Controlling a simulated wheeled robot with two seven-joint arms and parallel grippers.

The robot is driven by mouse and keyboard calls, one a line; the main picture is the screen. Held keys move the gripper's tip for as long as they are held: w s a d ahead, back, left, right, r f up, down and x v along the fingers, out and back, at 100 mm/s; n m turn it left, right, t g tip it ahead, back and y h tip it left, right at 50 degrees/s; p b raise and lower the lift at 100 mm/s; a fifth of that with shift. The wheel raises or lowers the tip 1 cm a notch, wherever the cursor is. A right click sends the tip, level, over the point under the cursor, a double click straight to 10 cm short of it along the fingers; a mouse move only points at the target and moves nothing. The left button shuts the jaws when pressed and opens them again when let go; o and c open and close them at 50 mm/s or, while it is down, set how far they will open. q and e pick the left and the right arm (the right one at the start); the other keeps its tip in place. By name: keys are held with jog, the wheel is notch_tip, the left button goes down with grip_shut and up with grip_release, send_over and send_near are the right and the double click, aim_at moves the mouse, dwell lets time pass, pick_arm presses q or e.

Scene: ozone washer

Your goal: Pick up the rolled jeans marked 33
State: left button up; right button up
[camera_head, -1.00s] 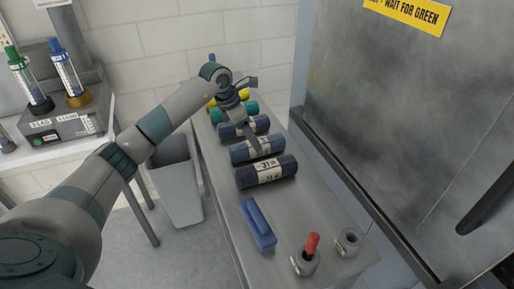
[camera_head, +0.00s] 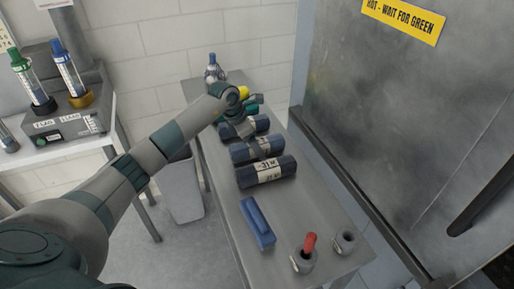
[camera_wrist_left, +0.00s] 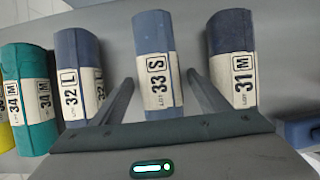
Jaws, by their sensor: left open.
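The rolled jeans marked 33 (camera_wrist_left: 158,60) are a blue-grey roll with a cream "33 S" band, lying in a row on the metal bench. The head view shows this gripper (camera_head: 252,135) from above, low over the row. Whether the fingers touch the roll cannot be told. My right gripper is not in view.
The dark 31 M roll (camera_wrist_left: 232,58) and the 32 L roll (camera_wrist_left: 78,70) lie on either side. A teal 34 M roll (camera_wrist_left: 28,95) is farther along. The oven-like metal wall (camera_head: 400,130) borders the right.

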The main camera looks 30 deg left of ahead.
aim_at(263, 138)
pick_arm(q)
jog(key=c, duration=1.4)
jog(key=shift+w+r, duration=0.1)
jog(key=shift+r, duration=0.05)
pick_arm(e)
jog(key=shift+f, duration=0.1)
